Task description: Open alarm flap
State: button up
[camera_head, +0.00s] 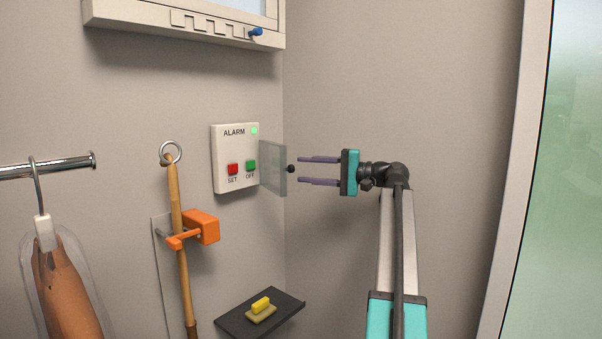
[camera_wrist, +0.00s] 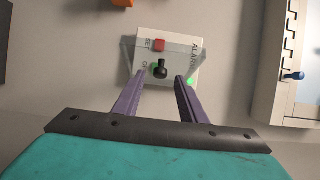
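The white alarm box (camera_head: 222,158) is on the wall, with a red SET button (camera_head: 233,169), a green OFF button (camera_head: 251,165) and a lit green lamp (camera_head: 255,130). Its see-through flap (camera_head: 273,170) stands out from the box's right edge, leaving both buttons uncovered in the head view. A black knob (camera_head: 291,168) is on the flap. My gripper (camera_head: 301,170) is open, just right of the knob, with its fingers pointing at it. In the wrist view the knob (camera_wrist: 161,69) shows between the fingertips, without clear contact.
A wooden pole (camera_head: 174,208) stands in an orange holder (camera_head: 205,227) left of the box. A dark shelf (camera_head: 287,304) bears a yellow item (camera_head: 261,305). A white-framed panel (camera_head: 180,20) with a blue peg (camera_head: 256,32) is above. The right wall beside my arm is bare.

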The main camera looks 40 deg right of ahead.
jog(key=v, duration=0.4)
jog(key=shift+s+b, duration=0.1)
jog(key=shift+b, duration=0.25)
